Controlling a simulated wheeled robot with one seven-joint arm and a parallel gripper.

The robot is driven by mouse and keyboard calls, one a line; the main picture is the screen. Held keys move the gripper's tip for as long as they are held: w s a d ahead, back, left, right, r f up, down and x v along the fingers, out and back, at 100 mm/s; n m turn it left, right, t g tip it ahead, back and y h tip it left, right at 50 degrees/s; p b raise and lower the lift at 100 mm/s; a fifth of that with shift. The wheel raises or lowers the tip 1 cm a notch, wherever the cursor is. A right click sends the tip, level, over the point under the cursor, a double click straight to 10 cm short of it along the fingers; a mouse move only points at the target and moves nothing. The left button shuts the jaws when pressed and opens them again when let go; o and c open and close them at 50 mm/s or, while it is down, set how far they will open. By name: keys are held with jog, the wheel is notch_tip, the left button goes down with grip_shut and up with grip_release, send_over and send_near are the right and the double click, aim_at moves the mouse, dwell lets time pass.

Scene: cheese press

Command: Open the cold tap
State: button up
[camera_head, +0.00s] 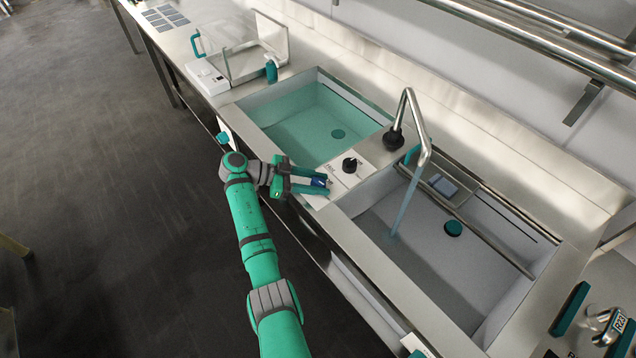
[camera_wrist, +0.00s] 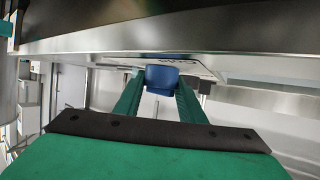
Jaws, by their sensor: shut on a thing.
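The cold tap is a blue knob (camera_head: 319,182) on a white panel (camera_head: 340,176) between the two basins. My gripper (camera_head: 321,183) is shut on the blue knob, with one green finger on each side. In the wrist view the blue knob (camera_wrist: 162,77) sits between the ends of my fingers (camera_wrist: 161,80). A second, black knob (camera_head: 350,165) stands on the same panel, farther back. A thin stream of water (camera_head: 405,205) runs from the curved metal spout (camera_head: 413,115) into the right basin (camera_head: 395,262).
The left basin (camera_head: 285,95) holds greenish liquid. A metal rail (camera_head: 465,222) and a small tray (camera_head: 440,190) span the right basin.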

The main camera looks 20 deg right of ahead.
jog(key=shift+m+g+y, duration=0.5)
jog(key=shift+m+g, duration=0.5)
jog(key=shift+g, duration=0.2)
jog(key=shift+f, duration=0.1)
jog(key=o, duration=1)
jog(key=shift+g, duration=0.3)
jog(key=shift+o, duration=0.2)
jog(key=v, duration=1)
jog(key=shift+w, duration=0.1)
jog(key=shift+a, duration=0.2)
jog(key=shift+a+r, duration=0.2)
jog(key=shift+r, duration=0.05)
